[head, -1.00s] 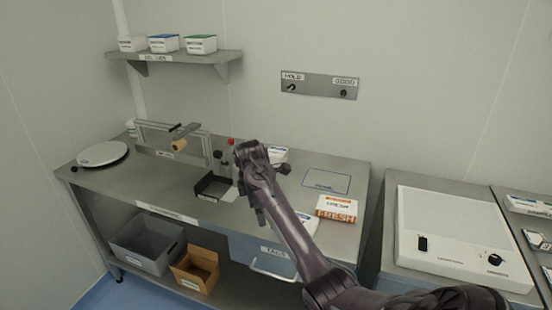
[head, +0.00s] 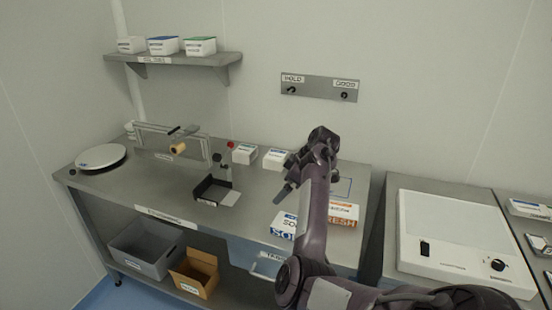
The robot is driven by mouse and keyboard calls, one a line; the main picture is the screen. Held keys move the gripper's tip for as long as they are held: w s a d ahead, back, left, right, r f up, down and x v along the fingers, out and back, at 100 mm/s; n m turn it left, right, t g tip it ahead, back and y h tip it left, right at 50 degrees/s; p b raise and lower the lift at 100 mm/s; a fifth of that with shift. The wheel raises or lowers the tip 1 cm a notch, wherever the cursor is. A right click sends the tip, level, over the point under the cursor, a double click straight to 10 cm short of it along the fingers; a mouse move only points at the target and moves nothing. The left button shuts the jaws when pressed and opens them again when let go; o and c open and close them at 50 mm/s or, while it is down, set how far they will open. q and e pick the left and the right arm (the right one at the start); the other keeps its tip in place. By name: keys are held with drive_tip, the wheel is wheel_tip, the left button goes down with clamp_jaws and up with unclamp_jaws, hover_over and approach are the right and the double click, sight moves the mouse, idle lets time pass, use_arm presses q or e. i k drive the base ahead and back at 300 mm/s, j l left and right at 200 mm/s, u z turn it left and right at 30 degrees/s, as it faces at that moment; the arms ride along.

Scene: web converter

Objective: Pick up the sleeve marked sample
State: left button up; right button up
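I cannot make out any sleeve marked sample in the head view. Two small white boxes with blue labels, the left one (head: 245,154) and the right one (head: 275,159), stand at the back of the steel bench (head: 150,189); their print is too small to read. My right gripper (head: 286,178) is above the right part of the bench, its fingers apart with nothing seen between them. It is in front of and to the right of the small boxes. My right arm partly hides a box marked "SO…" (head: 283,225) and an orange and white box marked "FRESH" (head: 344,214). My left gripper is not in view.
A black tray (head: 208,194) sits mid-bench. A round white plate (head: 101,156) and a metal frame with a tan roll (head: 178,148) are at left. A shelf (head: 185,58) holds several boxes. A white device (head: 455,240) stands at right.

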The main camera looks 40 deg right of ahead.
sight(275, 160)
drive_tip(key=i+l, duration=0.35)
drive_tip(key=l, duration=0.15)
drive_tip(key=i+l, duration=0.7)
drive_tip(key=l, duration=0.25)
